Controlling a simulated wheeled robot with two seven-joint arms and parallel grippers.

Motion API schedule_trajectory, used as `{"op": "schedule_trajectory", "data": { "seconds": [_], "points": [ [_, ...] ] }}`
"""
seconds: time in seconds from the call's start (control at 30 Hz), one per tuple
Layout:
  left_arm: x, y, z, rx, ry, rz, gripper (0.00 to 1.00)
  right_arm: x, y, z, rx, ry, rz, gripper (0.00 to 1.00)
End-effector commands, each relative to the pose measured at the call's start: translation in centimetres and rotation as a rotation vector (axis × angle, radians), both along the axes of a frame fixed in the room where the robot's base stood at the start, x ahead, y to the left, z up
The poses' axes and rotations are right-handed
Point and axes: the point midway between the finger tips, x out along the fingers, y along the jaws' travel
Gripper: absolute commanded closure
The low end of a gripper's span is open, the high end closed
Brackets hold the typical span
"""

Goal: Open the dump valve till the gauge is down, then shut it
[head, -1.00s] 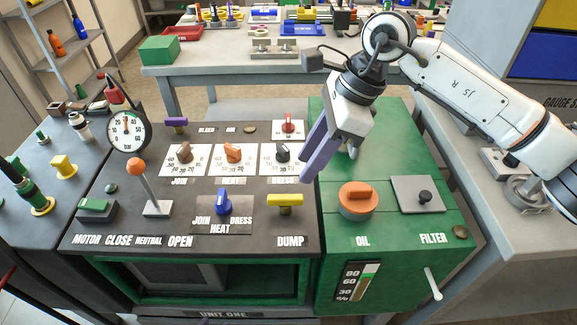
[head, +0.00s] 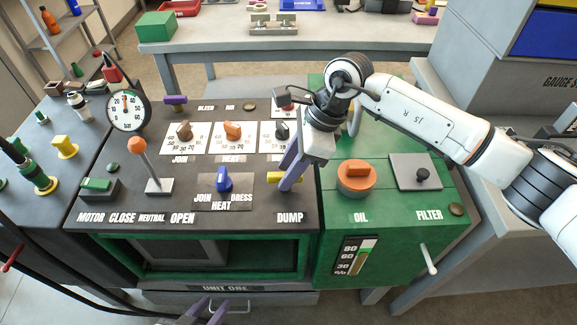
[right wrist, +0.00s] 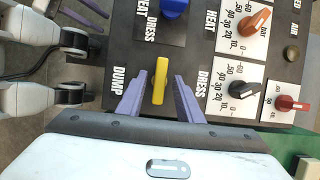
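The yellow dump valve handle (head: 277,178) lies crosswise above the DUMP label on the dark panel. My right gripper (head: 286,180) is at it, with one purple finger crossing in front. In the right wrist view the yellow handle (right wrist: 160,82) stands between the two spread fingers of my right gripper (right wrist: 158,95), with a gap on each side. The round white gauge (head: 127,109) stands at the panel's back left; its needle points roughly upward, the exact reading too small to tell. My left gripper (head: 207,314) is low at the bottom edge, its fingers apart and empty.
An orange-topped lever (head: 143,158), a blue selector knob (head: 224,180) and several dial knobs share the panel. The orange oil cap (head: 356,177) stands on the green cabinet to the right. A grey table (head: 210,50) is behind.

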Motion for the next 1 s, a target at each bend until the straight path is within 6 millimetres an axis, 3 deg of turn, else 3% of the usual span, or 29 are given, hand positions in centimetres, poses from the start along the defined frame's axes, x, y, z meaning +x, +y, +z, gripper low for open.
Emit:
{"op": "schedule_trajectory", "data": {
  "seconds": [0.07, 0.27, 0.67, 1.0],
  "points": [
    [0.1, 0.0, 0.0, 0.001, -0.002, 0.000, 0.69, 0.0, 0.0, 0.0, 0.000, 0.000, 0.000, 0.67],
    [0.1, 0.1, 0.0, 0.001, -0.001, 0.000, 0.69, 0.0, 0.0, 0.0, 0.000, 0.000, 0.000, 1.00],
    [-0.4, 0.1, -0.5, 0.003, 0.010, 0.000, 0.69, 0.0, 0.0, 0.0, 0.001, -0.002, -0.054, 1.00],
    [-0.4, -0.2, -1.5, 0.003, 0.009, -0.006, 0.69, -0.2, 0.1, -0.1, 0.002, -0.005, -0.294, 1.00]
  ]
}}
